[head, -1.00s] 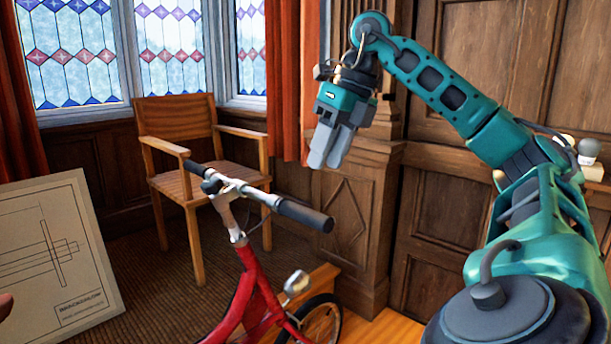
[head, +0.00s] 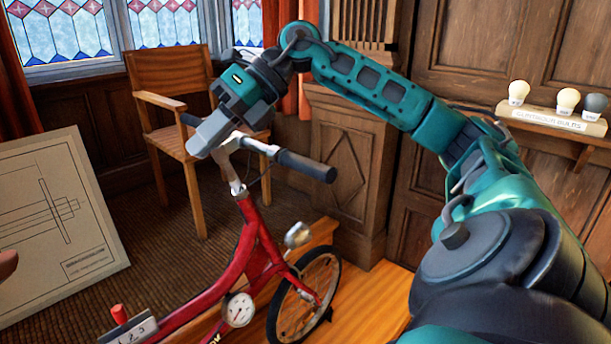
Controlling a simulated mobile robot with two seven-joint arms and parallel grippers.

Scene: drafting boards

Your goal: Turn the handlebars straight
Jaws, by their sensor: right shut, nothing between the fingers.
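The red bicycle (head: 245,243) stands in the middle of the head view with its front wheel (head: 305,297) toward the lower right. Its handlebars (head: 262,148) run slantwise from upper left to lower right, with a dark grip (head: 305,165) at the near right end. The far left grip shows only in part behind my gripper. My right gripper (head: 203,142) is shut and empty. It points down and left in front of the handlebars' left part; whether it touches them I cannot tell. My left gripper is not in view.
A wooden armchair (head: 168,62) stands behind the bicycle. A drawing board (head: 50,225) leans at the left. A shelf (head: 550,122) with several bulbs hangs on the panelled wall at right. A small counter box (head: 128,330) is at the bottom left.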

